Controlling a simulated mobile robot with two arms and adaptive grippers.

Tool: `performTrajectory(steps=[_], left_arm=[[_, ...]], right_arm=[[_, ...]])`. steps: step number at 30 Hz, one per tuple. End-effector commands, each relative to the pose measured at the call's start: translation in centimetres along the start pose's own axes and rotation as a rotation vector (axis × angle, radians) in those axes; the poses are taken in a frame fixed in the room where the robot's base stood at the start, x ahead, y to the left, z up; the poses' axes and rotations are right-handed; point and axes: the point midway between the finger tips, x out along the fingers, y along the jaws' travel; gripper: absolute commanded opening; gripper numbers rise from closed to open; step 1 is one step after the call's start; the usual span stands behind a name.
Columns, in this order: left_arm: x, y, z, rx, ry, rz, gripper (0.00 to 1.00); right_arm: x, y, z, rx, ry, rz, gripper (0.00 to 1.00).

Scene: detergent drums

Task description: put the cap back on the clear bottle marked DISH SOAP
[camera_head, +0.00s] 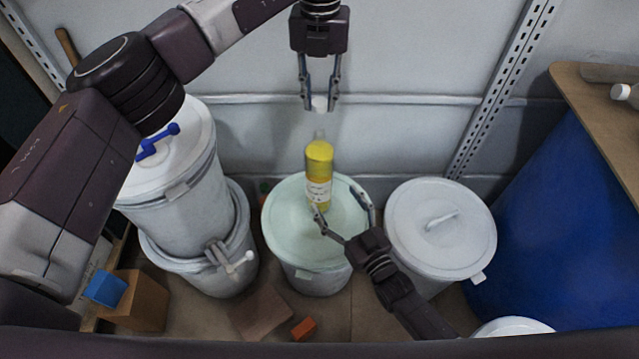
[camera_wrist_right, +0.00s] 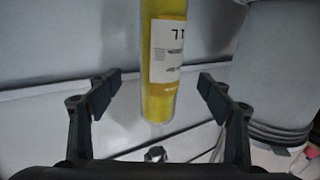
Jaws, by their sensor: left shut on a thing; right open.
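A clear bottle of yellow liquid (camera_head: 318,170) stands upright on the pale green drum lid (camera_head: 290,230), its bare neck up. Its label is too small to read; in the right wrist view the bottle (camera_wrist_right: 162,95) shows part of a white label. My left gripper (camera_head: 319,100) is shut on a small white cap (camera_head: 319,104), above the bottle's neck and apart from it. My right gripper (camera_head: 341,203) is open, low by the bottle. In the right wrist view the bottle appears between its spread fingers (camera_wrist_right: 160,84), with gaps on both sides.
A white lidded drum (camera_head: 440,225) stands right and stacked white drums (camera_head: 180,185) left, with a blue tool (camera_head: 157,142) on top. A big blue drum (camera_head: 560,220) is far right. A wall (camera_head: 420,60) rises behind. An orange block (camera_head: 304,328) lies on the floor.

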Motion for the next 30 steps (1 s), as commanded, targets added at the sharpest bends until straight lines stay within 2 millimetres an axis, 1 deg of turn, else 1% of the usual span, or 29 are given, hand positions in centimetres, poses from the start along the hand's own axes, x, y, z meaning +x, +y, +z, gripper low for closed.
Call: performTrajectory(steps=[1, 6, 9, 13, 18, 28, 29, 30], left_arm=[[0.0, 0.0, 0.0, 0.000, 0.000, 0.000, 0.16], [0.0, 0.0, 0.0, 0.000, 0.000, 0.000, 0.16], [0.0, 0.0, 0.0, 0.000, 0.000, 0.000, 0.16], [0.0, 0.0, 0.0, 0.001, 0.000, 0.000, 0.16], [0.0, 0.0, 0.0, 0.001, 0.000, 0.000, 0.16], [0.0, 0.0, 0.0, 0.001, 0.000, 0.000, 0.16], [0.0, 0.0, 0.0, 0.001, 0.000, 0.000, 0.16], [0.0, 0.0, 0.0, 0.001, 0.000, 0.000, 0.16]], right_arm=[[1.2, 0.0, -0.1, 0.000, 0.003, 0.000, 0.73], [4.6, 0.0, -0.1, 0.001, 0.002, 0.000, 0.73], [6.3, 0.0, -0.1, 0.000, 0.002, 0.000, 0.73], [7.9, 0.0, 0.0, 0.001, 0.000, 0.000, 0.73], [9.0, 0.0, 0.0, 0.000, 0.000, 0.000, 0.73], [9.2, 0.0, 0.0, 0.000, -0.001, 0.000, 0.73], [9.2, 0.0, 0.0, 0.000, -0.001, 0.000, 0.71], [9.2, 0.0, 0.0, 0.000, -0.001, 0.000, 0.66]])
